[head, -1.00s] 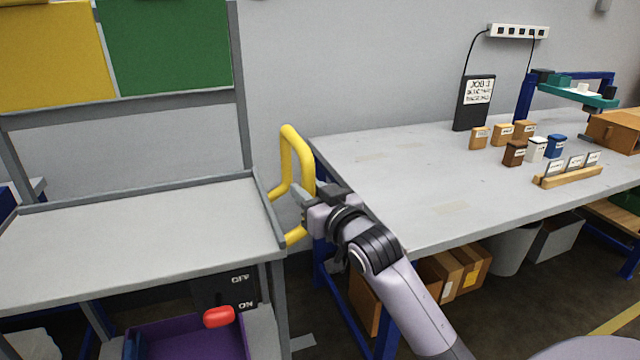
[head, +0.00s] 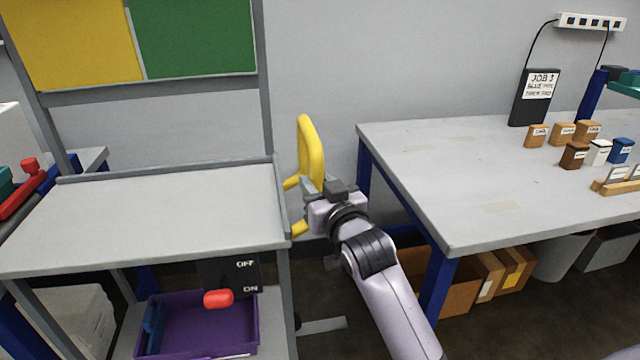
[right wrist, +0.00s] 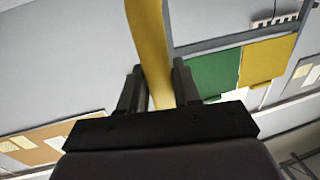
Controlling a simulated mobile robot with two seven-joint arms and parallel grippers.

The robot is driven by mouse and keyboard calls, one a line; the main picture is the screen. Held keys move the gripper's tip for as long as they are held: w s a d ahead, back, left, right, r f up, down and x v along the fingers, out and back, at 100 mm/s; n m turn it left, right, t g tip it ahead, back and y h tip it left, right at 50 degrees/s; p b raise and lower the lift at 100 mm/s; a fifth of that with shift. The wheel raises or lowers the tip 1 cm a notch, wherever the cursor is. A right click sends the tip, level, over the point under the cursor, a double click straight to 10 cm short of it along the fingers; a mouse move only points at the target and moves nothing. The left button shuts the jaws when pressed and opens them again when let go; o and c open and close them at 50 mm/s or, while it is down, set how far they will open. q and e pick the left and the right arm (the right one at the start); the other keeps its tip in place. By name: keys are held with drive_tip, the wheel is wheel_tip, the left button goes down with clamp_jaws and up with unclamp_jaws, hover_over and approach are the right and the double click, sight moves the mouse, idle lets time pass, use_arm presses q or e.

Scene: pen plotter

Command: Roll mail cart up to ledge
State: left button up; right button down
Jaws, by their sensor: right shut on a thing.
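The mail cart (head: 170,215) stands at the left in the head view, with a grey top shelf and a back frame holding yellow and green panels. Its yellow handle (head: 309,150) rises from the shelf's right end. My right gripper (head: 312,190) is shut on the handle. In the right wrist view the yellow handle bar (right wrist: 148,45) passes between the two fingers (right wrist: 155,88). No ledge can be made out for certain. My left gripper is out of view.
A grey workbench (head: 420,190) with blue legs stands to the right, a gap between it and the cart. A purple tray (head: 200,325) and a red knob (head: 218,298) show on the cart's lower level. Boxes (head: 490,275) lie under the bench. Another bench (head: 90,158) stands at far left.

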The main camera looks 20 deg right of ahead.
drive_tip(key=c, duration=1.1)
unclamp_jaws()
drive_tip(key=shift+a, duration=0.3)
drive_tip(key=shift+c, duration=0.2)
drive_tip(key=shift+o, duration=1.1)
drive_tip(key=shift+a, duration=0.1)
drive_tip(key=shift+s, duration=0.25)
drive_tip(key=s, duration=0.6)
drive_tip(key=shift+s, duration=0.3)
drive_tip(key=shift+a, duration=0.1)
drive_tip(key=s+a+f+n+g+y+p, duration=0.2)
drive_tip(key=s+f+g+p, duration=0.5)
drive_tip(key=s+f, duration=1.4)
drive_tip(key=shift+s+a+f+n+g+y+p, duration=0.15)
drive_tip(key=shift+a+f+n+g+y+p, duration=0.15)
drive_tip(key=shift+f+n+y+p, duration=0.5)
